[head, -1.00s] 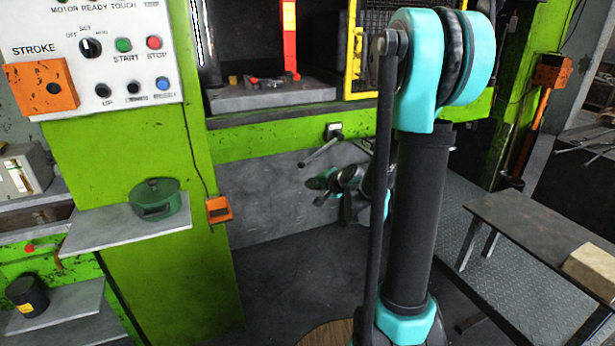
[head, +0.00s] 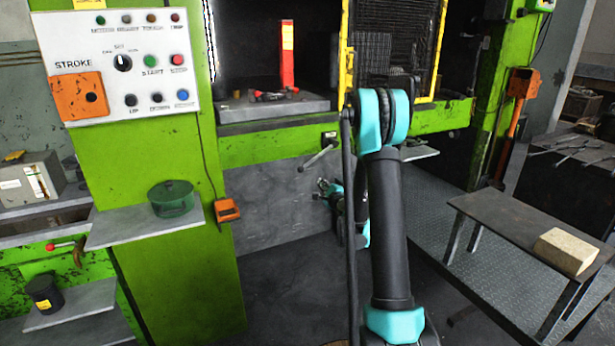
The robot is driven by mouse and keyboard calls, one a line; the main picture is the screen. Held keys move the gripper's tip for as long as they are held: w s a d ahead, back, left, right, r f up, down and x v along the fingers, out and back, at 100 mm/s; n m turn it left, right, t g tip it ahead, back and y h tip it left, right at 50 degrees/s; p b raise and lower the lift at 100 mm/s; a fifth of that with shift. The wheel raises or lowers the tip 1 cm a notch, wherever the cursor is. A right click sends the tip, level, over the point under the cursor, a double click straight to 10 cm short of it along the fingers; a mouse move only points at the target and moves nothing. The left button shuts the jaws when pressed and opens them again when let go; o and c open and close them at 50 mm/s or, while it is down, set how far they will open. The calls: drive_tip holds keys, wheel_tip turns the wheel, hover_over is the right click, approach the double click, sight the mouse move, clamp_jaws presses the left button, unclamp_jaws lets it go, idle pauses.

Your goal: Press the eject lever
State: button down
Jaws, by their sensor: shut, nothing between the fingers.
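A grey bar-like lever (head: 318,157) juts out from a small socket below the front edge of the press bed, angled down to the left. No label on it can be read, so I cannot tell for sure that it is the eject lever. My gripper (head: 324,187) is small in the head view, just below this lever and in front of the grey lower panel. It looks shut and empty, and apart from the lever, though depth is hard to judge. My own upper arm hides part of the press front and some of my wrist.
A red-knobbed lever (head: 65,244) is at the far left, and an orange-handled post (head: 508,120) stands at the right. A control panel (head: 122,65), a shelf with a green container (head: 171,198), and a bench with a pale block (head: 566,251) flank the clear floor.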

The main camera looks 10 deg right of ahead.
drive_tip(key=shift+w, duration=0.1)
drive_tip(key=w+a+r, duration=0.1)
drive_tip(key=w+a, duration=0.4)
drive_tip(key=w, duration=0.2)
drive_tip(key=shift+w, duration=0.4)
drive_tip(key=shift+r, duration=0.1)
idle(0.4)
drive_tip(key=shift+a+r, duration=0.1)
